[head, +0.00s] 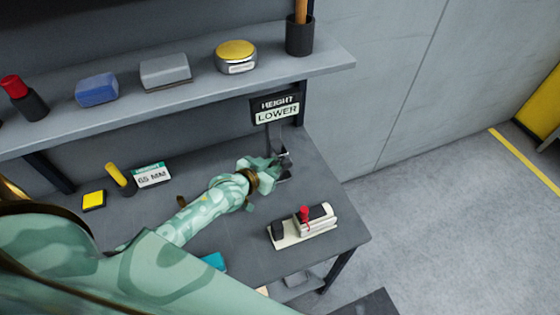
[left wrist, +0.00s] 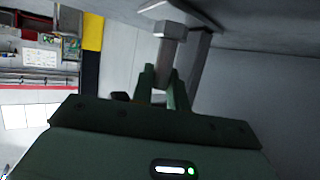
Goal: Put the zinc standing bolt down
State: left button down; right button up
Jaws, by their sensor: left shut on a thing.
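The zinc bolt (left wrist: 168,50) is a grey metal piece with a square-looking head, seen in the left wrist view. My left gripper (left wrist: 164,84) is shut on its shank, with the head sticking out past the fingertips. In the head view my left gripper (head: 277,165) is over the right part of the workbench (head: 325,185), below the height sign. The bolt is too small and covered there to make out clearly. I cannot tell whether its lower end touches anything. My right gripper is not in view.
A sign reading "HEIGHT LOWER" (head: 276,108) stands behind the gripper. A white and black device with a red knob (head: 305,222) sits near the bench's front right. A "65 MM" card (head: 151,175), a yellow-topped tool (head: 117,175) and a yellow block (head: 94,200) are left. A shelf (head: 200,92) overhangs the back.

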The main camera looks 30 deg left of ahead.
aim_at(280, 158)
pick_arm(q)
jog(key=w, duration=0.3)
jog(key=shift+d, duration=0.3)
jog(key=shift+s+f+b, duration=0.1)
jog(key=shift+f+b, duration=0.3)
jog(key=shift+f, duration=0.25)
jog(key=shift+r, duration=0.1)
jog(key=c, duration=1.6)
grip_release()
jog(key=shift+f, duration=0.2)
jog(key=shift+c, duration=0.2)
